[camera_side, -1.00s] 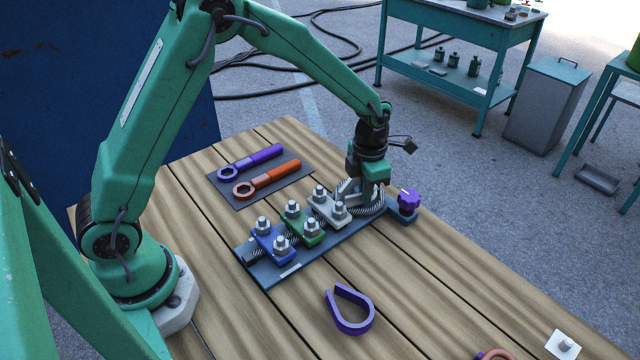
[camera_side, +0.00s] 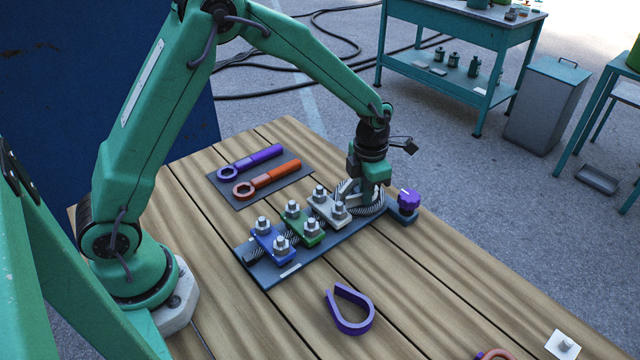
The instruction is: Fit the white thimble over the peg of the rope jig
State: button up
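The white thimble (camera_side: 346,190) is at the rope loop at the far right end of the blue-grey rope jig (camera_side: 292,267), below and just left of my gripper (camera_side: 367,197). My gripper points down over the loop. Its fingertips are small and partly hidden, so I cannot tell whether they grip the thimble. The peg is hidden by my gripper, the thimble and the rope. I cannot tell whether the thimble is around it. The rope (camera_side: 374,209) curves around this end of the jig.
Blue (camera_side: 264,243), green (camera_side: 310,238) and pale (camera_side: 322,206) bolted clamps hold the rope. A purple knob (camera_side: 408,200) stands close right of my gripper. A purple thimble (camera_side: 350,318) lies in front. Two wrenches lie on a dark mat (camera_side: 224,186).

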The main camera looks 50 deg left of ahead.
jog(key=shift+o, duration=0.7)
jog(key=shift+r, duration=3.9)
jog(key=shift+s+r, duration=0.1)
jog(key=shift+s+a+r+m, duration=0.2)
jog(key=shift+s+r+m, duration=0.1)
jog(key=shift+r+m, duration=0.3)
jog(key=s+a+r+m+t, duration=0.1)
jog(key=s+a+r+m, duration=0.1)
jog(key=s+m, duration=0.6)
jog(key=s+a+r+m+t, duration=0.2)
jog(key=s+r+m, duration=0.3)
jog(key=s+m, duration=0.3)
jog(key=s+a+r+m+t, duration=0.2)
jog(key=s+m, duration=0.5)
jog(key=m, duration=0.7)
notch_tip(320, 180, up, 2)
jog(key=shift+s+a+r+m, duration=0.2)
jog(key=shift+s+a+m, duration=0.2)
jog(key=shift+a, duration=0.4)
